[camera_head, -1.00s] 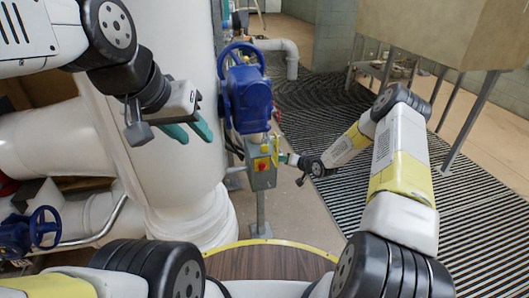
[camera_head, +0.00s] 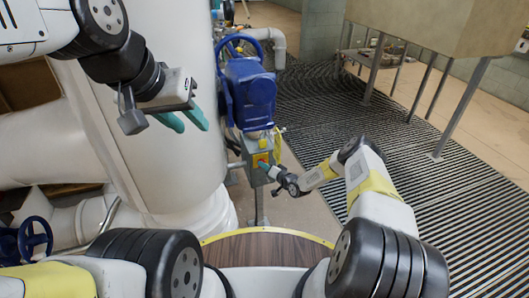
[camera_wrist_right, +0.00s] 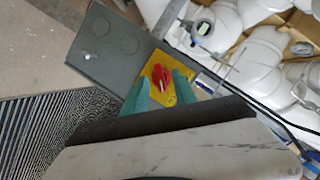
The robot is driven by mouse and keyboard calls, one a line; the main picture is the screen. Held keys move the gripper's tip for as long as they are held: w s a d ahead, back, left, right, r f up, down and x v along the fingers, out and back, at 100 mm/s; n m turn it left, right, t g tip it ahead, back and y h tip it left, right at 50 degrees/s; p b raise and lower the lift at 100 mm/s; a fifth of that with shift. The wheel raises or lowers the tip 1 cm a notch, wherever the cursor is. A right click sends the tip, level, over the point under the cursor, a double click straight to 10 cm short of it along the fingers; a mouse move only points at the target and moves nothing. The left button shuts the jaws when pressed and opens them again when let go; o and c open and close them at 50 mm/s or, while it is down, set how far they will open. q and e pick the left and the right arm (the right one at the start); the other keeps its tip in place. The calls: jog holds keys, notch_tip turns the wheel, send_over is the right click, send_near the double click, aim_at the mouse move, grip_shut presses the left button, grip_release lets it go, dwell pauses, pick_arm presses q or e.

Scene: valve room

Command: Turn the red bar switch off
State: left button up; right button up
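The red bar switch (camera_wrist_right: 162,77) sits on a yellow plate (camera_wrist_right: 166,92) on a grey box (camera_wrist_right: 112,48) in the right wrist view. In the head view the box (camera_head: 252,172) stands below the blue valve actuator, and my gripper partly covers the switch. My right gripper (camera_wrist_right: 160,88) is open, with a teal finger on each side of the switch; I cannot tell whether they touch it. In the head view my right gripper (camera_head: 266,166) is at the front of the box. My left gripper (camera_head: 190,122) is open and empty, raised before the large white pipe.
The blue valve actuator (camera_head: 248,92) is just above the box. The large white pipe (camera_head: 175,60) fills the left. A blue handwheel (camera_head: 35,238) is at lower left. Black ribbed matting (camera_head: 440,150) and a tank on legs (camera_head: 450,35) are at right.

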jog(key=shift+w+a+f, duration=0.15)
jog(key=shift+w+a, duration=0.1)
jog(key=shift+w, duration=0.15)
grip_shut()
jog(key=shift+n, duration=0.3)
jog(key=shift+s+a+n+t+h, duration=0.15)
jog(key=shift+n+t+h, duration=0.3)
jog(key=shift+n+h, duration=1.15)
jog(key=shift+a+n+t+h, duration=0.3)
jog(key=shift+n+h, duration=0.65)
jog(key=shift+n, duration=1.25)
jog(key=shift+s+a+n+t+h, duration=0.1)
jog(key=shift+n+t+h, duration=0.45)
jog(key=shift+n+h, duration=1.05)
jog(key=shift+d+n+y, duration=0.1)
jog(key=shift+n+y, duration=0.25)
jog(key=shift+n, duration=0.15)
